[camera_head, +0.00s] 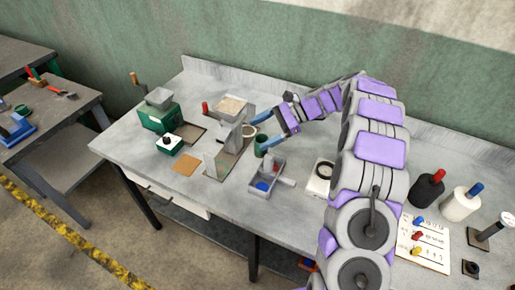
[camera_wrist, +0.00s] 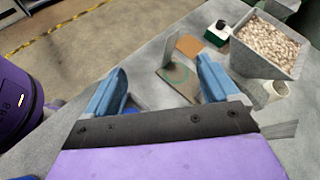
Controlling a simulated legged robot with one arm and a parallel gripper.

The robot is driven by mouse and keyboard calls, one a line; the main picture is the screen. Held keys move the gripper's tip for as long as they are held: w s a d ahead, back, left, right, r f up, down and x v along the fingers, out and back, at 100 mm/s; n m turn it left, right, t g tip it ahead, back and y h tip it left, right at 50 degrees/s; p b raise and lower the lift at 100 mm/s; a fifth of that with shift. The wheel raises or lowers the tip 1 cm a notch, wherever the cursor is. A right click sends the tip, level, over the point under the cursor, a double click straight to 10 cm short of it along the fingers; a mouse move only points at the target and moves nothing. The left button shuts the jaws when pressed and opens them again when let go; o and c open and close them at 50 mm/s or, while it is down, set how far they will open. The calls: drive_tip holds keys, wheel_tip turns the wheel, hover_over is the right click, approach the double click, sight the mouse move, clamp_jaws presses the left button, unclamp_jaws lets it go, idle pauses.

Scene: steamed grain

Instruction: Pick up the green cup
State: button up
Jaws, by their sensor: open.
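In the wrist view my gripper (camera_wrist: 160,65) is open, with nothing visibly clamped between the fingers. A thin green ring shows between the fingers there, on or behind a grey-brown panel; I cannot tell whether it is the cup.
A grain hopper (camera_head: 232,106) stands left of the gripper, with a pale cup (camera_head: 249,131) beside it. A grey tray (camera_head: 265,182) with blue and red items lies in front. A green grinder (camera_head: 160,112) and brown square (camera_head: 185,168) are further left; bottles stand at right.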

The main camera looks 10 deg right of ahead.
drive_tip(key=w+d+f+m+t+y, duration=0.1)
drive_tip(key=w+d+f+m, duration=0.1)
drive_tip(key=d+f, duration=0.2)
drive_tip(key=w+d+f+m+t+y+p, duration=0.1)
drive_tip(key=w+d+f+m+t+y, duration=0.1)
drive_tip(key=d+f, duration=0.3)
drive_tip(key=w+d+f+m+t+y+p, duration=0.1)
drive_tip(key=d+f, duration=0.4)
drive_tip(key=d, duration=0.5)
drive_tip(key=shift+w+f+m+t+y, duration=0.2)
drive_tip(key=shift+w+m+t+y, duration=0.2)
drive_tip(key=shift+w+m, duration=0.4)
drive_tip(key=b, duration=0.1)
approach(261, 139)
drive_tip(key=a+r, duration=0.1)
drive_tip(key=s+a, duration=0.1)
drive_tip(key=a, duration=0.1)
drive_tip(key=a+r, duration=0.1)
drive_tip(key=a, duration=0.1)
drive_tip(key=shift+s+a+r, duration=0.15)
drive_tip(key=shift+s+r, duration=0.15)
drive_tip(key=shift+s, duration=0.1)
drive_tip(key=b+x, duration=0.1)
drive_tip(key=x, duration=0.4)
drive_tip(key=shift+w+f, duration=0.1)
drive_tip(key=shift+w, duration=0.1)
drive_tip(key=shift+c, duration=0.2)
drive_tip(key=c, duration=1.3)
